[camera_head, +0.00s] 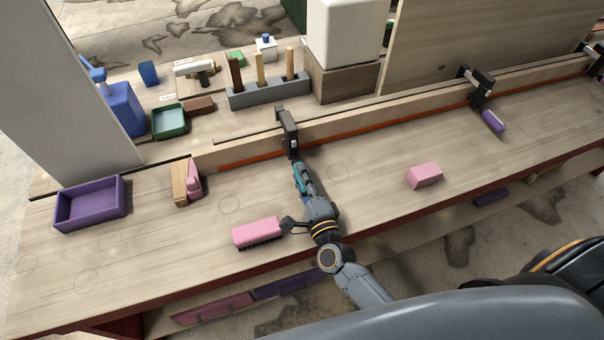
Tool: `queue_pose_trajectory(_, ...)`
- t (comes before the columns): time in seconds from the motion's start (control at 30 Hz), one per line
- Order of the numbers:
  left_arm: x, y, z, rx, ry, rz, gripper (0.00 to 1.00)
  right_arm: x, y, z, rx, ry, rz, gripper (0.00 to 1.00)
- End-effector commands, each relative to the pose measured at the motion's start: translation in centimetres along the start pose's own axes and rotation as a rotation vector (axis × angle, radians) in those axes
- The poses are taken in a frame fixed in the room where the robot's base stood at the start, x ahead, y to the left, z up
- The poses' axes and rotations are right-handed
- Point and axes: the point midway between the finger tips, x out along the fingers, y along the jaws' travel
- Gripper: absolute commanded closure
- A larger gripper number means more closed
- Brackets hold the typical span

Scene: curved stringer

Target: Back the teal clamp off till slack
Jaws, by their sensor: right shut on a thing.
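The teal clamp (288,134) has a dark frame and grips the long wooden stringer (360,120) near the middle of the bench. Its teal handle (297,181) points toward the front edge of the bench. My right gripper (301,180) is shut around this handle, and its fingers hide much of it. How tight the clamp sits cannot be seen. My left gripper is out of view.
A clamp with a purple handle (494,121) sits further right on the stringer. A pink brush (257,233) lies left of my right wrist, and a pink block (424,175) to its right. A purple tray (91,204) stands at the left.

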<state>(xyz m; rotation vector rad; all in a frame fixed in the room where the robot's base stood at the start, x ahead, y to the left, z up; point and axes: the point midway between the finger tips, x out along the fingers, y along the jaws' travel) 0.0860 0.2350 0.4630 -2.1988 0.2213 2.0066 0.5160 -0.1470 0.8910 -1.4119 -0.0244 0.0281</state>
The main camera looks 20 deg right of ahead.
Motion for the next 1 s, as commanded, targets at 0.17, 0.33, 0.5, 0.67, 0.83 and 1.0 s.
queue_pose_trajectory(0.17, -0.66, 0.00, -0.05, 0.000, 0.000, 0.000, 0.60, 0.01, -0.05, 0.04, -0.119, 0.000, 0.001, 1.00)
queue_pose_trajectory(0.33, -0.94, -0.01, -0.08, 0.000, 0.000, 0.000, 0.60, 0.02, -0.01, 0.01, -0.200, 0.000, 0.000, 1.00)
queue_pose_trajectory(0.5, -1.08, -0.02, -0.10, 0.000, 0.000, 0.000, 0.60, 0.01, 0.06, 0.00, -0.244, 0.000, 0.000, 1.00)
queue_pose_trajectory(0.67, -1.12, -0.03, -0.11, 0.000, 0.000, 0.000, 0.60, 0.01, 0.11, 0.00, -0.262, 0.000, 0.000, 1.00)
queue_pose_trajectory(0.83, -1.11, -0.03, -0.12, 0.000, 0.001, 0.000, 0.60, 0.01, 0.14, 0.01, -0.264, 0.000, 0.000, 1.00)
queue_pose_trajectory(1.0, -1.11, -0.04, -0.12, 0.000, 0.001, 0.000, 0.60, 0.00, 0.14, 0.01, -0.263, -0.001, 0.000, 1.00)
